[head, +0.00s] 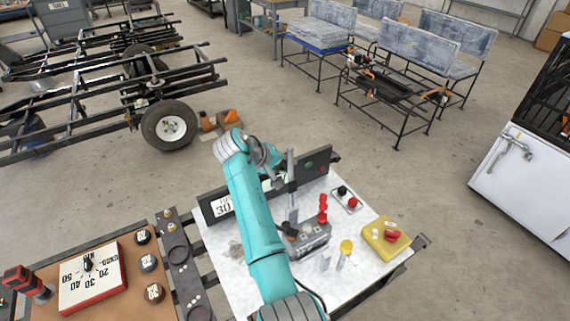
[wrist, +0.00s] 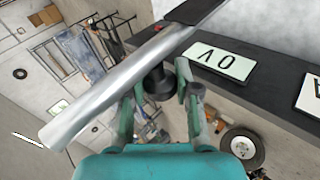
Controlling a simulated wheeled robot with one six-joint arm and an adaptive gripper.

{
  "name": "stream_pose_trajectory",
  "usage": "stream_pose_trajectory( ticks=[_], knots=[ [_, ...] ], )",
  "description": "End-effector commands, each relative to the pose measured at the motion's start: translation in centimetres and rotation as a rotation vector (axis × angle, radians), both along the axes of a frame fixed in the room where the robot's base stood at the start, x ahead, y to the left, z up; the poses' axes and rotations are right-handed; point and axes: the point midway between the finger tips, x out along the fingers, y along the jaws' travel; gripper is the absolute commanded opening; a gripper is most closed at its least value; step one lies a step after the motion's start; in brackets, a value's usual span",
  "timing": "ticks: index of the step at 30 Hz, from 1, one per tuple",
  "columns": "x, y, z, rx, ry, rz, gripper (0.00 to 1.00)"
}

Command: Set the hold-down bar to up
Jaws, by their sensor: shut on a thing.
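A silver bar (wrist: 110,85) crosses the wrist view at a slant, from the black panel's edge to the lower left. A dark round knob (wrist: 157,82) joins it and sits between my two teal fingers. My gripper (wrist: 157,100) is shut on this knob. In the head view my gripper (head: 272,157) is beside the top of a grey upright bar (head: 291,168) at the black panel (head: 322,163). My arm and gripper partly hide the panel and the knob. I cannot tell the bar's exact angle.
The white table (head: 225,250) holds a grey device with a red lever (head: 323,208), a small switch box (head: 346,200) and a yellow box (head: 386,238). A dial board (head: 92,275) stands at left. Open floor lies behind the table.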

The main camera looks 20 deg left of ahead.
Motion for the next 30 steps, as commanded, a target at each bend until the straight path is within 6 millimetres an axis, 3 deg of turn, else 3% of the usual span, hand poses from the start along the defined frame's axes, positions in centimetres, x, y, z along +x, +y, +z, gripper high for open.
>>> stream_pose_trajectory(
  ticks=[14, 15, 18, 30],
  knots=[
    [0.0, 0.17, -0.07, 0.005, -0.002, 0.004, 0.0],
    [0.0, 0.18, -0.08, 0.005, -0.002, 0.004, 0.38],
    [-0.01, 0.16, -0.07, 0.004, -0.002, 0.003, 0.58],
    [-0.46, 0.37, 0.48, 0.003, -0.003, 0.001, 0.58]
  ],
)
